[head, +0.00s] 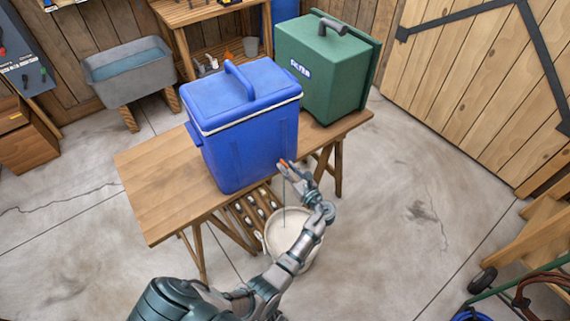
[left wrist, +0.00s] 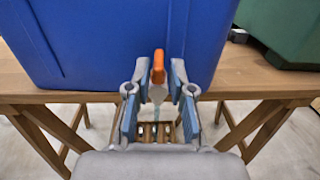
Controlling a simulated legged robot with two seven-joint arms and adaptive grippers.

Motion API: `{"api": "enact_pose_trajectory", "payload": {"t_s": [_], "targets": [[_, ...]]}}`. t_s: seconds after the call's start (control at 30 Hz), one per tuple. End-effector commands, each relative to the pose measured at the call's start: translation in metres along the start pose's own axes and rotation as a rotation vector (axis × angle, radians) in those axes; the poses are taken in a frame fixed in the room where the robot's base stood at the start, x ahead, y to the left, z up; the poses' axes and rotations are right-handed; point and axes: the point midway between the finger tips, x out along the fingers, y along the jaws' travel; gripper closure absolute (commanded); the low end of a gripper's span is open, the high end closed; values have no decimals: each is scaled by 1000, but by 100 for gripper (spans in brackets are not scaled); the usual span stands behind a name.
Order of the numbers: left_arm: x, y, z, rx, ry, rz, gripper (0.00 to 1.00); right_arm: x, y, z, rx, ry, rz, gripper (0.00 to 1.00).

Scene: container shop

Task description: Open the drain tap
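The blue cooler (head: 245,135) with a lid and handle stands on the wooden table (head: 150,190). Its orange drain tap (head: 283,162) is low on the near side by the table edge; in the left wrist view the tap lever (left wrist: 158,66) stands upright. My left gripper (head: 293,171) is at the tap. In the left wrist view its fingers (left wrist: 159,84) are apart, one on each side of the lever, with gaps showing. A thin bluish line, looking like a water stream, runs down from the tap to the white bucket (head: 283,236), partly hidden by my arm. My right gripper is out of view.
A green cooler (head: 325,80) stands behind on the table's right end. A grey trough (head: 130,70) and shelf bench (head: 190,15) are along the back wall. Wooden steps (head: 540,240) and a hand cart (head: 485,281) are at the right. The floor between is clear.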

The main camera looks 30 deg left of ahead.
Motion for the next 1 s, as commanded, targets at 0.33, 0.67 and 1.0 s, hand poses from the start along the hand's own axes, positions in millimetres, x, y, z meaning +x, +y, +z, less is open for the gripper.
{"api": "enact_pose_trajectory", "payload": {"t_s": [0.33, 0.67, 1.0], "targets": [[-72, -1, -1, 1, 2, -1, 78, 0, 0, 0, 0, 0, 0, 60], [-87, -1, -1, 0, 1, 0, 78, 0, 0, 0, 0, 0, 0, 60], [-86, -1, -1, 0, 0, 0, 78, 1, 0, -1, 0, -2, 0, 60]]}}
